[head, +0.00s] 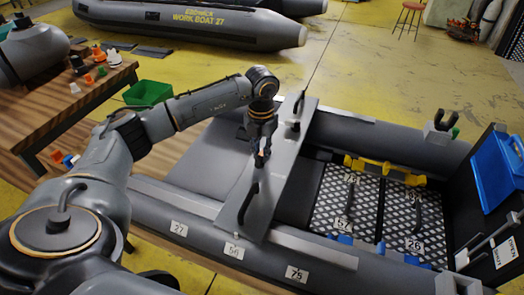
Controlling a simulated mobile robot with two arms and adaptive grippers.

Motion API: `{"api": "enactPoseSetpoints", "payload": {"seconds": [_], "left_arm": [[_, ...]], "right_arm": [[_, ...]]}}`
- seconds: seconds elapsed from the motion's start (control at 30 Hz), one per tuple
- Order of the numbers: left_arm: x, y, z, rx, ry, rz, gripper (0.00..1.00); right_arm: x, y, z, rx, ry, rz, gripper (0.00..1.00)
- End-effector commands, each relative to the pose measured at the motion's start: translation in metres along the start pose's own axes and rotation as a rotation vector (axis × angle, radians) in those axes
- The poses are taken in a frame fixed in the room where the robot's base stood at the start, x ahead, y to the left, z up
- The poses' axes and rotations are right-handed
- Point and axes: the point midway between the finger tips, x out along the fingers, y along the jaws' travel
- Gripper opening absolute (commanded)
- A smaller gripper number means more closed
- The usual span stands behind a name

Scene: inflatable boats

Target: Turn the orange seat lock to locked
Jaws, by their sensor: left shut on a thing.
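My left gripper (262,155) reaches in from the left and points down at the middle of the grey seat board (285,175) that lies across the boat. Its fingers are shut on a small part at the seat, most likely the orange seat lock. The fingers hide nearly all of it, so its colour and turn position cannot be made out. A dark handle (248,203) stands at the seat's near end and another handle (298,106) at its far end. My right gripper is not in view.
The grey boat tube (190,222) carries numbered tags. Checkered floor panels (345,195) lie right of the seat, with a yellow bracket (385,170) beyond. A blue case (495,170) is at the right. A wooden table (95,95) and green bin (147,93) stand left.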

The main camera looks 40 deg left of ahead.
Motion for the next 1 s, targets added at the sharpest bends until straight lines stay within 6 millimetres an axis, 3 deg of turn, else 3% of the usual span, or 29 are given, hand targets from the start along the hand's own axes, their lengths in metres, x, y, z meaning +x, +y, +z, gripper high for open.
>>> {"api": "enactPoseSetpoints", "payload": {"seconds": [0.33, 0.87, 0.9, 1.0], "left_arm": [[-0.0010, 0.0021, 0.0006, -0.133, -0.003, 0.000, 0.00], [-0.0010, 0.0025, 0.0008, -0.155, -0.003, -0.001, 0.00], [-0.0010, 0.0025, 0.0008, -0.155, -0.004, -0.001, 0.23], [-0.0008, 0.0024, 0.0007, -0.154, -0.003, 0.000, 0.40]], "right_arm": [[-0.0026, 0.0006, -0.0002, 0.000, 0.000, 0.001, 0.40], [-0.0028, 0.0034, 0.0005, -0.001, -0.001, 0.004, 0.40], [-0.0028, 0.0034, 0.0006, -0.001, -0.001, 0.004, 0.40], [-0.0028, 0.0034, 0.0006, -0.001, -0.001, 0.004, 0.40]]}}
